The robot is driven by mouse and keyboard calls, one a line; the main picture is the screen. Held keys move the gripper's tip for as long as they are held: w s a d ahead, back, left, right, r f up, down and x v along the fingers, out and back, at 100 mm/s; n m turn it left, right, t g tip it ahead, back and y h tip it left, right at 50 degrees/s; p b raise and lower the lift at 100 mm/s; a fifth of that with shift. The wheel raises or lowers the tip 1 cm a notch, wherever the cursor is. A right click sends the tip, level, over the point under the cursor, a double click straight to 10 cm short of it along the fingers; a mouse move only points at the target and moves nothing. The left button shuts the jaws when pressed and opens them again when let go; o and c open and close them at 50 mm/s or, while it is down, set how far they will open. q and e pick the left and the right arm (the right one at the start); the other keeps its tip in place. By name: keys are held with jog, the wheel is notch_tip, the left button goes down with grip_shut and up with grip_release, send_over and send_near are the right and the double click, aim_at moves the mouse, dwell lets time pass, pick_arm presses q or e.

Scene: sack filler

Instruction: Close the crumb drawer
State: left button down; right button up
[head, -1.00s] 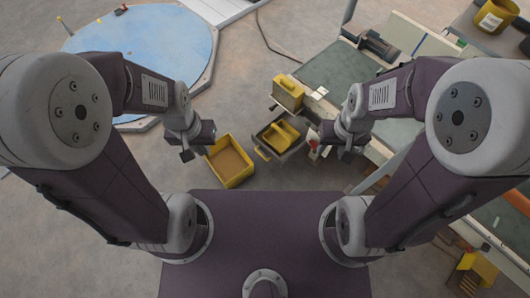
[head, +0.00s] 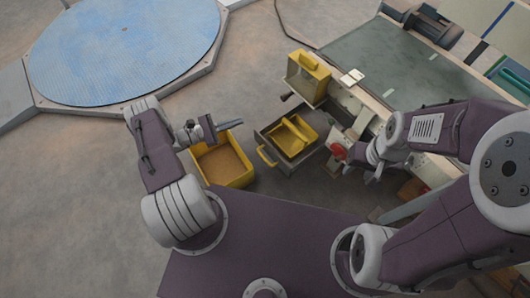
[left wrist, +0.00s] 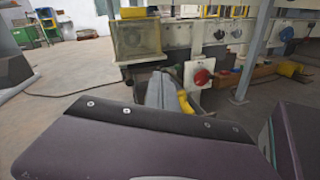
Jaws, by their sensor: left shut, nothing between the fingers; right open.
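The crumb drawer (head: 277,161) is a grey box pulled out from the machine at the centre of the head view. It has a yellow loop handle (head: 265,156) on its front and a yellow tray (head: 293,136) with a grip bar inside. My left gripper (head: 233,127) is shut and empty, left of the drawer and apart from it, over the far edge of a yellow bin. In the left wrist view its grey fingers (left wrist: 160,90) point toward the machine, with a bit of yellow beside them. My right gripper (head: 364,172) is open, right of the drawer near a red knob.
The open yellow bin (head: 240,181) with a brown inside stands on the floor left of the drawer. A yellow-topped box (head: 308,78) is on the machine behind the drawer. The red knob (head: 338,151) is right of it. A blue round platform (head: 125,45) lies far left.

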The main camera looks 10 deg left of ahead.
pick_arm(q)
notch_tip(320, 180, down, 13)
jog(key=s+a+n+t+y+b, duration=0.1)
jog(key=s+n+t+b, duration=0.1)
jog(key=s+n+b, duration=0.1)
jog(key=n+t+y+b, duration=0.2)
jog(key=n+b, duration=0.2)
jog(key=b, duration=0.1)
send_near(264, 141)
jog(key=shift+m, duration=0.3)
jog(key=b+x, duration=0.1)
jog(key=x, duration=0.1)
jog(key=b+x, duration=0.1)
jog(key=b, duration=0.1)
jog(key=b+x, duration=0.1)
jog(key=x, duration=0.1)
jog(key=shift+w+d+f+b, duration=0.15)
jog(key=shift+w+f+b, duration=0.15)
jog(key=shift+w+f, duration=0.05)
jog(key=shift+w+d+r, duration=0.15)
jog(key=shift+w+d, duration=0.2)
jog(key=shift+w, duration=0.1)
pick_arm(e)
notch_tip(264, 141, down, 17)
jog(key=shift+w+d, duration=0.15)
jog(key=shift+w, duration=0.05)
jog(key=shift+r, duration=0.15)
